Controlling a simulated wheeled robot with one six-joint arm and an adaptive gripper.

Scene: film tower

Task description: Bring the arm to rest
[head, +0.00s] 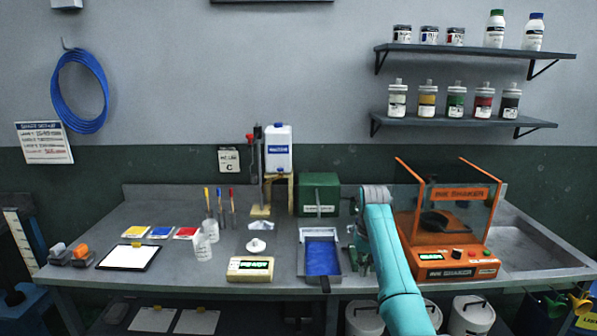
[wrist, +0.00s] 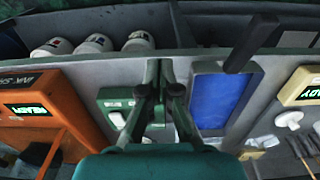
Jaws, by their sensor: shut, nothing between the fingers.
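My arm (head: 390,262) is teal and reaches up from the bottom of the head view, over the bench between the blue tray and the orange ink shaker. My gripper (wrist: 159,72) shows in the wrist view with its two dark fingers together and nothing between them. It is over the bench near the front edge, beside the blue tray (wrist: 216,97). In the head view the arm hides part of the bench, and the fingers are hard to make out there.
The orange ink shaker (head: 447,225) stands right of my arm. The blue tray (head: 320,257), a scale (head: 250,269) and a green box (head: 318,194) are to its left. Shelves (head: 466,120) with several bottles hang above. White buckets (head: 472,316) stand below the bench.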

